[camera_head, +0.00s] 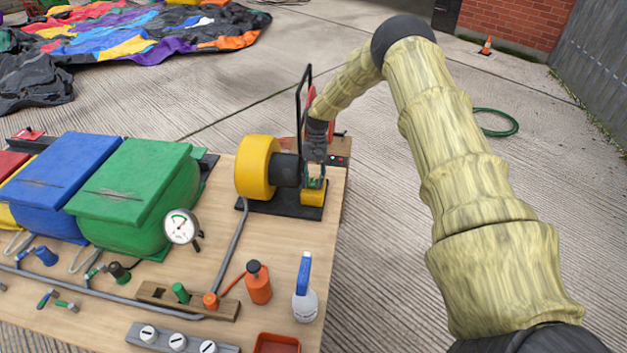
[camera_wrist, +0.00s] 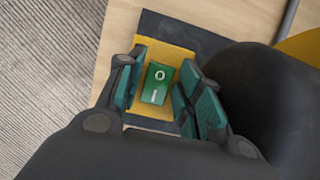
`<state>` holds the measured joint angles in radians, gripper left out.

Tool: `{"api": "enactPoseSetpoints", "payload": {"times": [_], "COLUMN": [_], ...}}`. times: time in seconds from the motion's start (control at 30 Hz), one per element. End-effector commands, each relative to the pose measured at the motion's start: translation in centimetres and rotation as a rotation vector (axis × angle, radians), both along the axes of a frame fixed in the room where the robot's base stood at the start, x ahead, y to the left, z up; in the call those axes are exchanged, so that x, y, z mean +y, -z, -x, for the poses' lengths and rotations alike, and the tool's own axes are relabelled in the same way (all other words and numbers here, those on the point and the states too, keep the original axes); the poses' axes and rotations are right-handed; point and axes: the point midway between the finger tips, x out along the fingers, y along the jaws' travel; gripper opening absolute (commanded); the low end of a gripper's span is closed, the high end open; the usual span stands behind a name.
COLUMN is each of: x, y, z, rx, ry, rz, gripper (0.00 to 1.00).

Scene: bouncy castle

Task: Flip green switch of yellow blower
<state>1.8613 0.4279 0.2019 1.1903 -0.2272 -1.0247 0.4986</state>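The yellow blower (camera_head: 257,168) stands on the wooden table on a black base plate, near the table's right edge. Its green switch (camera_wrist: 157,83) sits on a yellow box (camera_wrist: 152,116) and shows a circle and a bar mark. The yellow box also shows in the head view (camera_head: 313,197). My gripper (camera_wrist: 154,90) is open, with its green-padded fingers on either side of the switch and a gap on both sides. In the head view my gripper (camera_head: 316,177) points down over the box, and the switch is mostly hidden by the fingers.
A black upright frame (camera_head: 299,110) stands beside my wrist. A small red-and-green-lit box (camera_head: 338,158) sits behind.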

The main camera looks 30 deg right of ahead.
Motion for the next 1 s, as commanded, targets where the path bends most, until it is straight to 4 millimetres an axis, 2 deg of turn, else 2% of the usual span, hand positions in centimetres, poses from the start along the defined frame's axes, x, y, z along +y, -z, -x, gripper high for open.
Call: {"api": "enactPoseSetpoints", "payload": {"times": [0.17,0.6,0.8,1.0], "x": [-0.4,-2.2,-2.7,-2.8], "y": [-1.7,-8.8,-10.6,-11.0], "z": [-0.6,-2.7,-3.2,-3.3], "rx": [-0.002,-0.003,0.000,0.000], "ry": [0.000,0.002,0.001,0.001], "rz": [0.001,0.000,0.000,0.000], "gripper": [0.36,0.36,0.36,0.36]}}
